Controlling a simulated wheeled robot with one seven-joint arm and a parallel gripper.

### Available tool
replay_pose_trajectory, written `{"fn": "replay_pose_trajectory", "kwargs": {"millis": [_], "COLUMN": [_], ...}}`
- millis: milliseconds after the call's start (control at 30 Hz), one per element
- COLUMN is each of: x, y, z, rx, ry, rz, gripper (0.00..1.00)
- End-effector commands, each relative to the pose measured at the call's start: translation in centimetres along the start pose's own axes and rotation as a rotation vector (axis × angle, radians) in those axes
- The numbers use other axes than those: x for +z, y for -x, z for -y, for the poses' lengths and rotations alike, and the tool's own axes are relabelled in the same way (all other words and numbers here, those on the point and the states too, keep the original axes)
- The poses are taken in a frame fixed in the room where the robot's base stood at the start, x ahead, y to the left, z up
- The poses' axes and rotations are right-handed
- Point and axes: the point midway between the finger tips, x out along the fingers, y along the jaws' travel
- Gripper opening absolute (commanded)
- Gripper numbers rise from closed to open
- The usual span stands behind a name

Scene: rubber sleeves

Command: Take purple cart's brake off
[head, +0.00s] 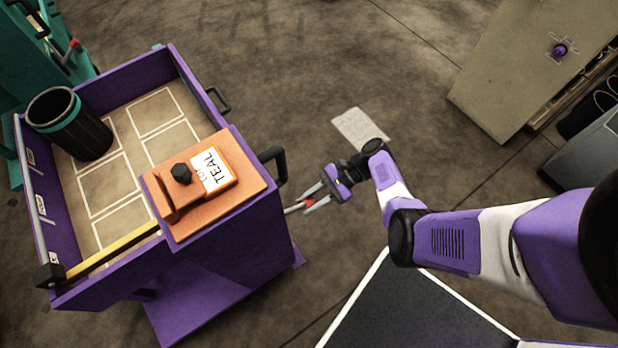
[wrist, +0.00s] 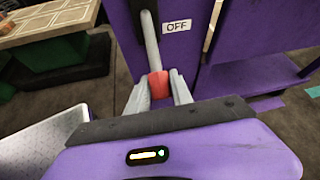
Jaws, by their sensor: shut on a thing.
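The purple cart (head: 225,255) stands at the left in the head view, and its purple side fills much of the wrist view (wrist: 255,60). Its brake lever is a grey rod (wrist: 150,40) with a red grip (wrist: 157,84) at its end. A white label reading OFF (wrist: 176,27) is on the cart beside the rod, to its right in the wrist view. My gripper (head: 309,204) is at the cart's right side, its two pale fingers closed on either side of the red grip. The fingers partly hide the grip.
On the cart sit an orange block with a TEAL card (head: 208,185) and a dark cup with a teal band (head: 75,125). Black handles (head: 272,165) stick out from its side. A teal cart (head: 30,65) is behind left. A beige cabinet (head: 530,65) stands right.

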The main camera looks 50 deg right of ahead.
Motion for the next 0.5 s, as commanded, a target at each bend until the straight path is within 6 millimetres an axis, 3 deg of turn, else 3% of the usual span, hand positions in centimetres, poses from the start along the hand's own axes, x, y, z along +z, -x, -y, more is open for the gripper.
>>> {"fn": "replay_pose_trajectory", "kwargs": {"millis": [167, 200, 300, 500], "x": [-0.2, -0.21, -0.18, -0.13], "y": [-0.16, -0.17, -0.15, -0.1], "z": [-0.12, -0.13, -0.11, -0.06], "rx": [0.0, 0.0, 0.0, 0.0], "ry": [-0.005, -0.005, -0.004, -0.003], "rz": [-0.004, -0.004, -0.003, -0.003], "gripper": [0.0, 0.31, 0.49, 0.49]}}
